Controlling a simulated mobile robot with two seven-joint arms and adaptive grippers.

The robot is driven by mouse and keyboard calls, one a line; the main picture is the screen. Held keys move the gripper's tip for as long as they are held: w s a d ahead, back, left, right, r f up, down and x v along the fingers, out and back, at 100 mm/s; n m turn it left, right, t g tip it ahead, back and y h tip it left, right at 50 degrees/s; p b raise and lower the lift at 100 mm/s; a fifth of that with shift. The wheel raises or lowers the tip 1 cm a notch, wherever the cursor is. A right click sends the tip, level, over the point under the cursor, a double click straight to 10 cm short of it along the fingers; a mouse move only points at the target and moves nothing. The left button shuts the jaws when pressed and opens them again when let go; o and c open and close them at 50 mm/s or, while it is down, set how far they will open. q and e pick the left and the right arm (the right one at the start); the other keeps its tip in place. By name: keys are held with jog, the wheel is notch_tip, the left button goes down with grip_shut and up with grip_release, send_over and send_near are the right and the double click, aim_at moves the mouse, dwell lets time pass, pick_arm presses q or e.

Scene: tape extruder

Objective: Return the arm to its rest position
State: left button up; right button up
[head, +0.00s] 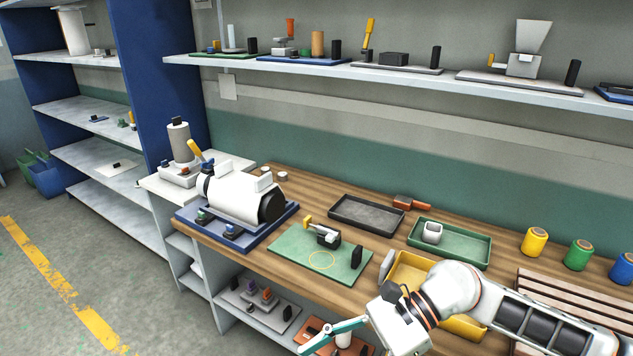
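My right arm (450,290) comes in from the lower right and reaches over the front right of the wooden workbench (300,190). Its white wrist covers part of a yellow tray (412,268). My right gripper (332,336) is at the bottom of the head view, at the bench's front edge, with teal finger parts pointing down and left. Only part of its fingers shows, so its opening is unclear, and no held object is visible. My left gripper is out of view. A white cylindrical machine (236,196) with a black end stands on a blue base at the bench's left.
A green board (296,262) carries a small black device and a yellow ring mark. Behind are a black tray (366,215) and a green tray (458,250) holding a white part. Coloured spools (535,241) and a slatted wooden rack (570,300) are at right. A shelf (340,68) hangs above.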

jog(key=w+a+r+m+t+y, duration=0.2)
jog(key=a+r+m+t+y, duration=0.5)
jog(key=m, duration=0.6)
jog(key=w+d+f+m+t+h, duration=0.2)
jog(key=w+d+f+m+t, duration=0.25)
jog(key=m, duration=0.65)
jog(key=w+d+f+m+t+h, duration=0.2)
jog(key=w+d+m+t, duration=0.25)
jog(key=m+t, duration=0.45)
jog(key=s+d+f+m+g+h, duration=0.1)
jog(key=d+f+m+h, duration=0.35)
jog(key=f+m, duration=0.25)
jog(key=s+d+f+m+h, duration=0.2)
jog(key=d+f+m+h, duration=0.25)
jog(key=f+m, duration=0.25)
jog(key=s+d+f+m+g+h, duration=0.1)
jog(key=s+d+f+m+g, duration=0.1)
jog(key=s+d+f+m, duration=0.2)
jog(key=s+d+f+m+g+h, duration=0.2)
jog(key=s+f, duration=0.4)
jog(key=f, duration=0.4)
jog(key=shift+s+d+m, duration=0.4)
jog(key=shift+d+m, duration=0.5)
